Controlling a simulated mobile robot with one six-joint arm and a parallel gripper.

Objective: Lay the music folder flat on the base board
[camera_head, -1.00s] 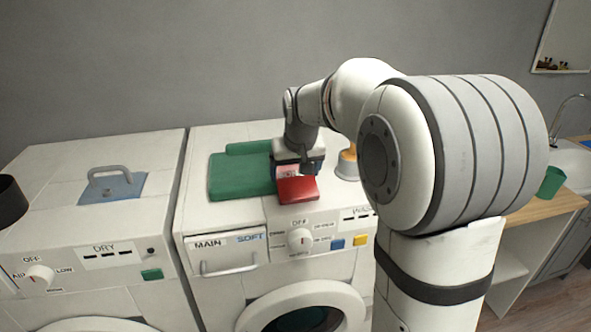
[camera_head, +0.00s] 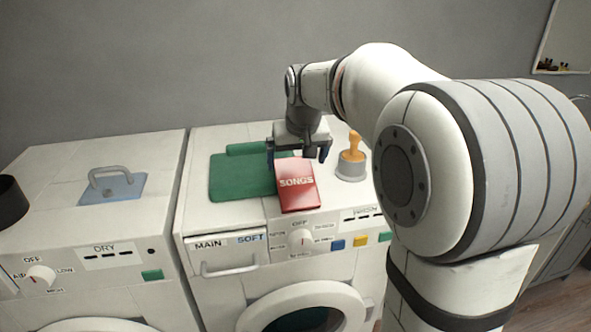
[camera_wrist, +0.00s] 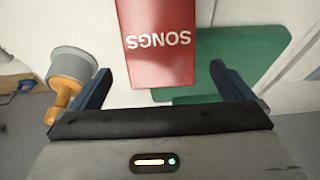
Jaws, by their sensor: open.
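The music folder (camera_head: 299,186) is red with "SONGS" on its cover and lies cover up on the white washing machine top. It also shows in the wrist view (camera_wrist: 158,50). The base board (camera_head: 235,177) is a green slab with a raised strip along its back edge, left of the folder. The folder overlaps the board's right part; how much of it rests on the board is hidden. My gripper (camera_head: 298,153) is open and empty above the folder's back end, apart from it. In the wrist view the folder's end lies between my spread fingers (camera_wrist: 160,82).
An orange-handled stamp with a grey base (camera_head: 352,168) stands close to the right of the folder. The washer's control panel (camera_head: 322,238) runs along the front edge. A dryer with a blue, handled plate (camera_head: 113,187) stands left, past a gap. The wall is behind.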

